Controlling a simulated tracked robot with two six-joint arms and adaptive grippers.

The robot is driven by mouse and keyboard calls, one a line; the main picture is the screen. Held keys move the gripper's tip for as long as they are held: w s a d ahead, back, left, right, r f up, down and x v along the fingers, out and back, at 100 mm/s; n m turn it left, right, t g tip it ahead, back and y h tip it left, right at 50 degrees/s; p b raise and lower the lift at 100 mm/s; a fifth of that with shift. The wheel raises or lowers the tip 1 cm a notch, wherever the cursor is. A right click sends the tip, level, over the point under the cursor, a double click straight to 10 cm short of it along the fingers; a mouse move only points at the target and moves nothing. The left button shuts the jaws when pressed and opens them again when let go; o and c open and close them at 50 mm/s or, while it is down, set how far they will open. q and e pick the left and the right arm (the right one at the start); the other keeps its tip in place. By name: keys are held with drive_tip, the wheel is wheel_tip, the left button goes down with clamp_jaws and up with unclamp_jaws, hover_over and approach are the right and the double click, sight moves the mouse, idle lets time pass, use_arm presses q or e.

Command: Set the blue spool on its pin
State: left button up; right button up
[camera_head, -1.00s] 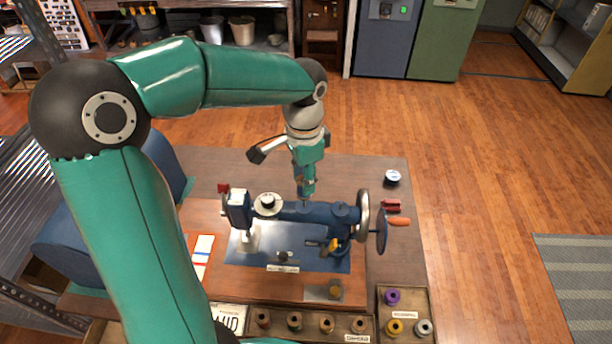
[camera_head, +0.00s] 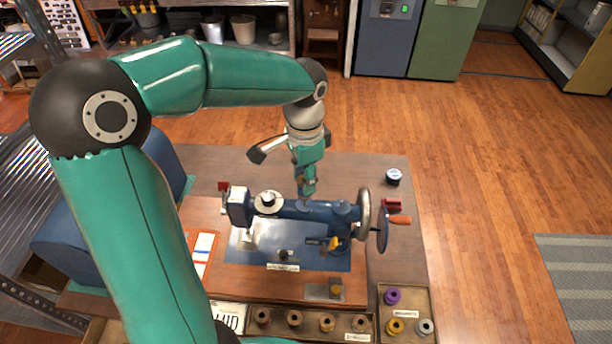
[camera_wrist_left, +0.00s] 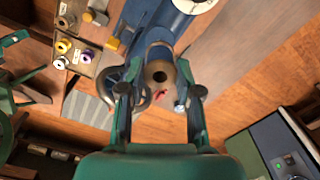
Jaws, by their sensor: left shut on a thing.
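My left gripper (camera_head: 306,194) is over the middle of the top arm of a dark blue sewing machine (camera_head: 325,211). It is shut on the blue spool (camera_wrist_left: 158,76). In the left wrist view the spool's tan end, with a dark round hole, shows between the two fingers (camera_wrist_left: 160,98). In the head view the fingers mostly cover the spool. The pin is hidden below the spool and gripper, so I cannot tell whether they touch.
The machine's handwheel (camera_head: 364,213) stands right of the gripper. A pale disc with a dark knob (camera_head: 268,201) sits to the left. In front are a tray of several brown spools (camera_head: 283,311) and a tray with purple, yellow and grey spools (camera_head: 409,299). A small tin (camera_head: 393,177) stands behind right.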

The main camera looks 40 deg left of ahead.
use_arm(q)
drive_tip(key=shift+f+b, duration=0.75)
drive_tip(key=shift+f, duration=0.3)
drive_tip(key=shift+f, duration=0.1)
drive_tip(key=shift+f+b, duration=0.6)
drive_tip(key=shift+f, duration=0.05)
drive_tip(key=o, duration=1)
wheel_tip(320, 180, up, 12)
idle(0.5)
